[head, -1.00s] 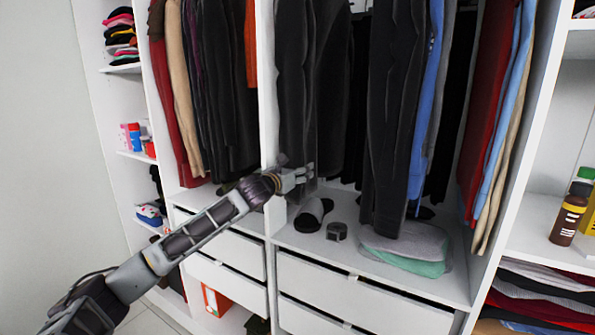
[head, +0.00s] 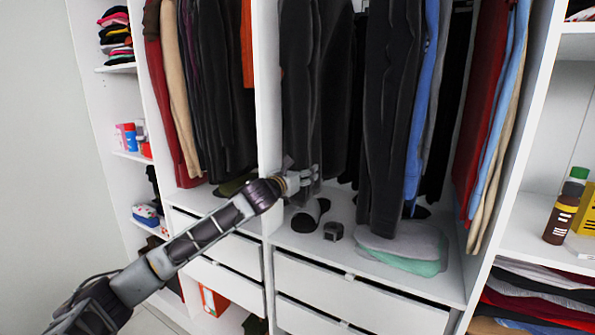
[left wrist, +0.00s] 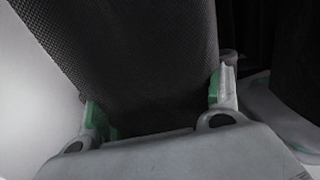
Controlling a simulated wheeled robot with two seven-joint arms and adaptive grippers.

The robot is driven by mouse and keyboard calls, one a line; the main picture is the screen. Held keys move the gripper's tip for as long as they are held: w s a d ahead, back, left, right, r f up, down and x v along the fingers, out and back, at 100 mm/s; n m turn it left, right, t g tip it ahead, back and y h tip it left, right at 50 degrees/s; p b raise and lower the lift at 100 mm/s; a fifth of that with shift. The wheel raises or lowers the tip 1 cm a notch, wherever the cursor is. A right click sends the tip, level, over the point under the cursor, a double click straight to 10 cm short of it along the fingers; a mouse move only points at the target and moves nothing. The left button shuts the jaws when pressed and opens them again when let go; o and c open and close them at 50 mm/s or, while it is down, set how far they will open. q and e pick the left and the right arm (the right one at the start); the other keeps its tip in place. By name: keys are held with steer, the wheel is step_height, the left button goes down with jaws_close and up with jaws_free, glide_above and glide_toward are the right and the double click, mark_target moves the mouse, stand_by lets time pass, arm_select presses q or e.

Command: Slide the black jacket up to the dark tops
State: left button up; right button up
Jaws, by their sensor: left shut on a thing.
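The black jacket (head: 298,85) hangs at the left end of the right-hand hanging bay, close to the white divider. My left gripper (head: 308,178) is shut on the lower part of this jacket. In the left wrist view the gripper (left wrist: 155,108) has dark woven cloth (left wrist: 130,50) between its green-padded fingers. Dark tops (head: 335,85) hang just right of the jacket, with little or no gap visible. A longer dark garment (head: 388,120) hangs farther right. The hangers and rail are out of the picture. My right gripper is not in view.
The white divider (head: 268,90) stands just left of the jacket. Below it on the bay floor are dark slippers (head: 305,220), a small dark box (head: 333,231) and folded cloths (head: 405,245). Blue and red clothes (head: 482,130) hang at the right.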

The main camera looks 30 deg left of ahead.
arm_select(q)
steer(key=d+p, duration=0.2)
steer(key=d, duration=0.5)
steer(key=shift+d, duration=0.4)
steer(key=o, duration=1.7)
steer(key=shift+d, duration=0.15)
steer(key=shift+s, duration=6)
